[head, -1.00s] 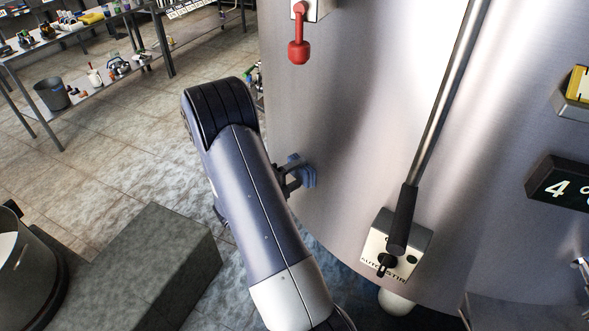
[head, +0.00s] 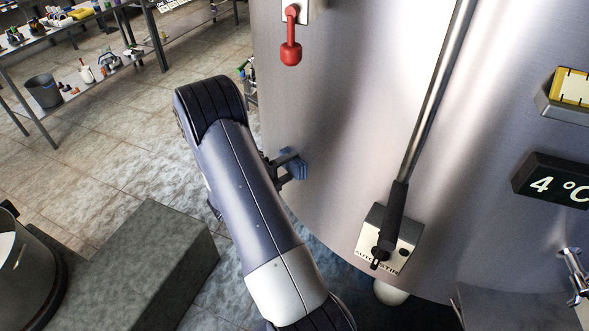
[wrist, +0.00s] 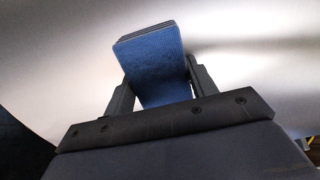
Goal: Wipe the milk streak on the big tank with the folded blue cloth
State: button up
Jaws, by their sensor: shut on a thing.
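The big tank (head: 350,130) is a tall, shiny steel cylinder filling the right of the head view. My gripper (head: 287,172) is beside its left side, low on the wall, partly hidden behind my arm. It is shut on the folded blue cloth (head: 296,165). In the wrist view the cloth (wrist: 150,58) stands between the two fingers, its folded layers at the far end, with the pale tank wall (wrist: 250,60) behind it. I cannot tell whether the cloth touches the wall. I cannot make out a milk streak in these views.
A red-handled lever (head: 291,50) hangs on the tank above my gripper. An auto-stir box (head: 402,243) with a long rod is at right, near a temperature display (head: 553,184). A grey block (head: 140,265) stands at left. A workbench (head: 35,50) is farther back.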

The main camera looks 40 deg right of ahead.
jog(key=shift+w, duration=0.2)
jog(key=shift+a, duration=0.1)
jog(key=shift+a, duration=0.3)
jog(key=shift+w+a+p, duration=0.15)
jog(key=shift+a+p, duration=0.2)
jog(key=shift+a, duration=1)
jog(key=shift+w+a+p, duration=0.1)
jog(key=shift+a+p, duration=0.25)
jog(key=shift+a, duration=0.95)
jog(key=a, duration=0.3)
jog(key=shift+w+p, duration=0.15)
jog(key=shift+p, duration=0.25)
jog(key=shift+d, duration=0.1)
